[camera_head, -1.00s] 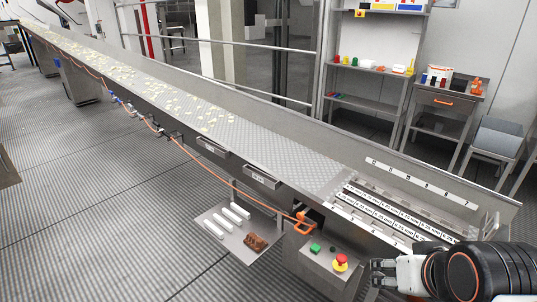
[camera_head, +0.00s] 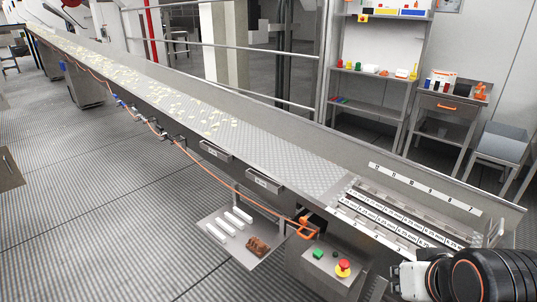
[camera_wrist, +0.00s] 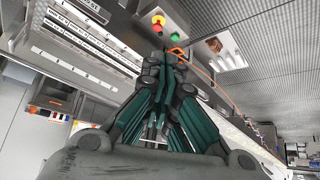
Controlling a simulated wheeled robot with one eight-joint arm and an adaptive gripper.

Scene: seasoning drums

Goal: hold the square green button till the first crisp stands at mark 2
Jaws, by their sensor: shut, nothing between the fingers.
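The square green button (camera_head: 318,254) sits on a grey control box beside a red mushroom button (camera_head: 343,267) with a yellow base. The green button also shows in the wrist view (camera_wrist: 157,28), just beyond my fingertips. My gripper (camera_wrist: 168,62) is shut and empty, apart from the button as far as I can tell. In the head view only the arm's end shows at the lower right; the fingers are hidden. Pale crisps (camera_head: 180,99) lie scattered on the long belt; the foremost are well short of the number strips. Mark 2 is too small to read surely.
The control box (camera_head: 325,273) hangs at the conveyor's near side. A shelf tray (camera_head: 237,238) with white bars and a brown item is left of it. An orange handle (camera_head: 306,228) stands above the box. The number strip (camera_head: 425,190) runs along the belt's far wall.

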